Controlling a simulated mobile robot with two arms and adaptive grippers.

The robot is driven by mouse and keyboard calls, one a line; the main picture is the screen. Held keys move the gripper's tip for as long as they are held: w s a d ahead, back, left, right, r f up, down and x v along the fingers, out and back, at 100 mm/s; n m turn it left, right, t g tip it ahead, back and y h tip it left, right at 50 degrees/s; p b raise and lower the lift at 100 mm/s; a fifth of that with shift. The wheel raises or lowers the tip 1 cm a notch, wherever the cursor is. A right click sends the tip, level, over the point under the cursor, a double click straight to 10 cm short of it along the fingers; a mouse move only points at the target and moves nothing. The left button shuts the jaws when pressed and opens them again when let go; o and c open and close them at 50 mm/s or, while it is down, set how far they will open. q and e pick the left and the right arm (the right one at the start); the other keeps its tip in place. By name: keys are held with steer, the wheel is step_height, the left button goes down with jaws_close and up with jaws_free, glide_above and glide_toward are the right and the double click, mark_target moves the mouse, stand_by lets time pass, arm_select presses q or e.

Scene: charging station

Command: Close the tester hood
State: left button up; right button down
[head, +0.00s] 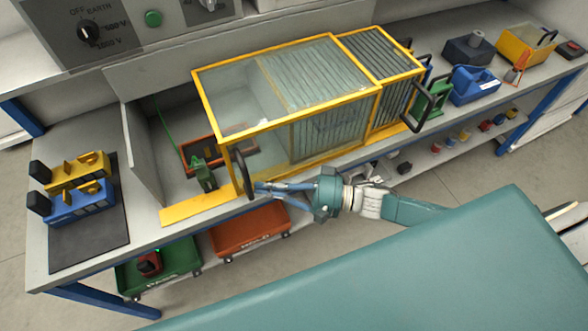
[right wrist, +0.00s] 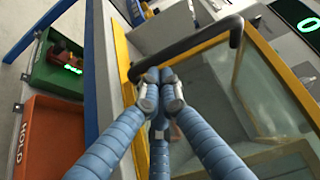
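The tester hood (head: 290,100) is a clear box with a yellow frame on the bench. Its left end stands apart from the upright grey end panel (head: 142,155), leaving an open gap at the left of the bay. A black bar handle (head: 239,172) is on its left front corner and also shows in the right wrist view (right wrist: 192,41). My right gripper (head: 258,187) is at the lower end of this handle. In the right wrist view its blue fingers (right wrist: 160,90) meet at the tips against the bar's near end. No grip around the bar shows. My left gripper is out of view.
A red-framed part (head: 200,150) and a green clamp (head: 204,175) are inside the bay. Yellow and blue devices (head: 78,190) stand on a dark mat at left. Green (head: 165,265) and red trays (head: 245,238) sit below the bench edge. A second handle (head: 424,110) is at right.

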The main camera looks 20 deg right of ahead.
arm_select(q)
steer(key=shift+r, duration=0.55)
arm_select(e)
steer(key=s+a, duration=0.1)
steer(key=a, duration=2)
steer(key=shift+s+a, duration=0.25)
steer(key=shift+s, duration=0.1)
steer(key=shift+d, duration=0.1)
